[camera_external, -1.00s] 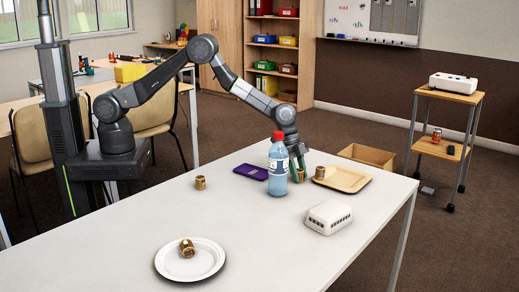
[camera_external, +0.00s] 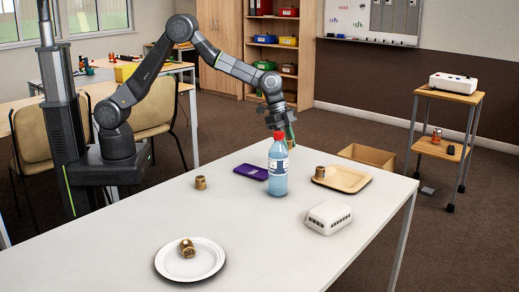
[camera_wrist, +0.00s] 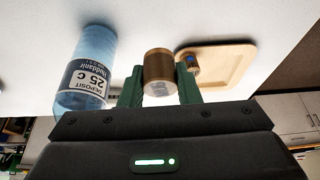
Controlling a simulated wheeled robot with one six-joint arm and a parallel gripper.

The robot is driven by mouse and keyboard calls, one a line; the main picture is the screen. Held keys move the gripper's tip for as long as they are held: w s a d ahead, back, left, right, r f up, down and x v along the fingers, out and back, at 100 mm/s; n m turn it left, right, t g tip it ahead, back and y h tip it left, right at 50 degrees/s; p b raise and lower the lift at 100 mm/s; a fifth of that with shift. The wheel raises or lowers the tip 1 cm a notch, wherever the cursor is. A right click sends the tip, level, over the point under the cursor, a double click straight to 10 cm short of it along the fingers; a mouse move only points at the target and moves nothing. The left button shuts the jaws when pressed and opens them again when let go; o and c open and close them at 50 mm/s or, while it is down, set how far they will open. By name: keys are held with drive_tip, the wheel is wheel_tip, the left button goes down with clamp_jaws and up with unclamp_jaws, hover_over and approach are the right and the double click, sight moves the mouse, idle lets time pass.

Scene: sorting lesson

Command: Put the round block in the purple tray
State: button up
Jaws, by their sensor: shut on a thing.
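My gripper (camera_external: 284,132) is raised above the table behind the bottle. In the wrist view its green fingers (camera_wrist: 159,92) are shut on a brown, metallic-looking cylinder (camera_wrist: 158,64) with a pale end. The held cylinder is mostly hidden in the external view. Similar cylinders stand on the table at the left (camera_external: 200,183), lie on a white plate (camera_external: 168,272), and stand on a tan tray (camera_external: 352,186). A flat purple thing (camera_external: 251,171) lies left of the bottle; I cannot tell whether it is a tray. The only clear tray is tan.
A white vented box (camera_external: 328,217) lies on the right of the table. The table's middle front is clear. A cardboard box (camera_external: 366,156) sits on the floor beyond.

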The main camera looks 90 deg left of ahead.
drive_tip(key=s+a+n+b, duration=0.3)
drive_tip(key=s+a, duration=0.2)
drive_tip(key=s, duration=0.6)
approach(256, 173)
drive_tip(key=shift+t+y, duration=0.4)
drive_tip(key=x, duration=0.6)
drive_tip(key=shift+s+d, duration=0.2)
drive_tip(key=shift+d, duration=0.15)
drive_tip(key=shift+f, duration=0.1)
drive_tip(key=shift+f+b, duration=0.1)
drive_tip(key=shift+b, duration=0.35)
drive_tip(key=o, duration=0.7)
